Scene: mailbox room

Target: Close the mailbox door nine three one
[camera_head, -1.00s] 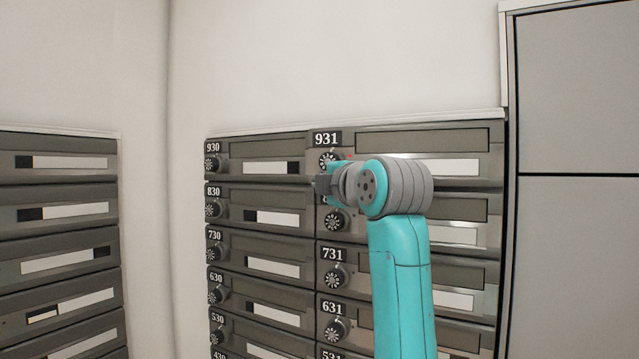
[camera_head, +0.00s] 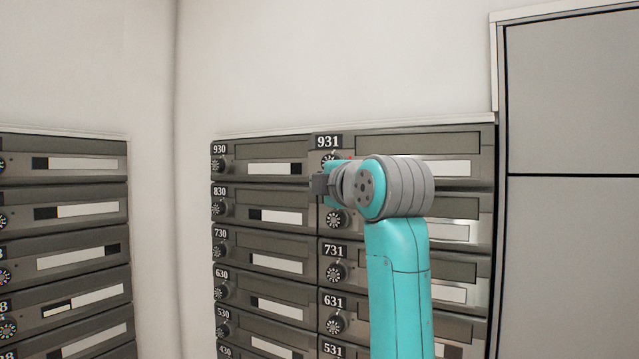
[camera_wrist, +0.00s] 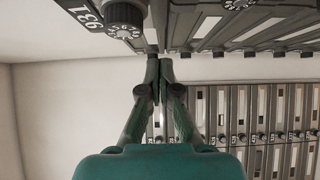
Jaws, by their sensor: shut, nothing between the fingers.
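Mailbox door 931 (camera_head: 440,143) is the top door of the right column in the head view, with its number plate upper left and a round dial below it. Its left edge sits slightly left of the column line below, so it may stand slightly proud; I cannot tell how far. In the wrist view its number plate (camera_wrist: 82,14) and dial (camera_wrist: 124,20) show at upper left. My gripper (camera_head: 319,184) is shut and empty by the door's lower left corner. Its fingertips (camera_wrist: 158,55) are close to the mailbox front; contact is unclear. My arm hides part of the door.
Door 930 (camera_head: 227,165) is left of 931, and door 831 (camera_head: 455,208) is below it, partly covered by my arm. Another mailbox bank (camera_head: 62,210) stands at left. A large grey cabinet (camera_head: 570,100) stands at right. The wall above is bare.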

